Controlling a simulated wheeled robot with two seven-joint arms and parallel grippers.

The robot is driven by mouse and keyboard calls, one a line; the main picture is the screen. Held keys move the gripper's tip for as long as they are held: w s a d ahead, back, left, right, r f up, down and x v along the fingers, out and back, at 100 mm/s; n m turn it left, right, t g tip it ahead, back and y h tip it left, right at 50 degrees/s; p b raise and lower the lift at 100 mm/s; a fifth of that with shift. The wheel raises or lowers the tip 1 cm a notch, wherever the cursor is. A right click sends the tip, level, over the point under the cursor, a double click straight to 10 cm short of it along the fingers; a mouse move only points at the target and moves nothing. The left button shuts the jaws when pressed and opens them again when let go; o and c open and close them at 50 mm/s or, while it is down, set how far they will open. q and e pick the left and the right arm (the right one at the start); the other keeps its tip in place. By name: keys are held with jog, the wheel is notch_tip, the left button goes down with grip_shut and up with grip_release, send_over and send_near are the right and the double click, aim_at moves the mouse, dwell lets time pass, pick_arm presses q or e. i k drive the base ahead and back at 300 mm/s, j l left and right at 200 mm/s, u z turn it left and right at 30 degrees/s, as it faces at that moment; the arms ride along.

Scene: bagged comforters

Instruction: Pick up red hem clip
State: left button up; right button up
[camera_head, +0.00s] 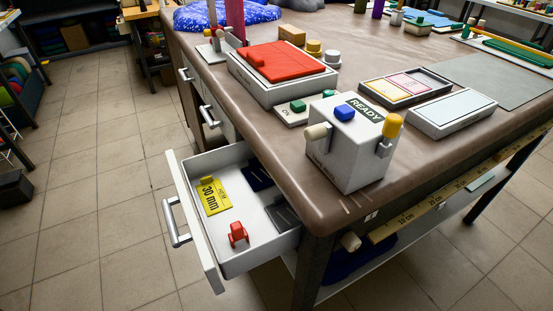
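A small red hem clip (238,234) sits on the floor of the open white drawer (262,262), near the drawer's front panel and right of its handle. A yellow card marked "30 mm" (212,196) lies behind it in the same drawer. A dark blue item (257,176) and a dark grey item (287,217) lie along the drawer's inner side, partly hidden by the table edge. Neither of my grippers shows in this view.
The brown table (345,60) overhangs the drawer's inner part. A grey box marked "READY" (352,142) stands at the table corner above it. A white box with a red top (282,70) stands behind. Tiled floor left of the drawer is clear.

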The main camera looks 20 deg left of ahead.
aim_at(238, 233)
jog(key=k+u, duration=0.1)
jog(key=u, duration=0.3)
jog(key=j+u, duration=0.1)
jog(key=u, duration=0.25)
jog(key=k+j+u, duration=0.1)
jog(key=u, duration=0.3)
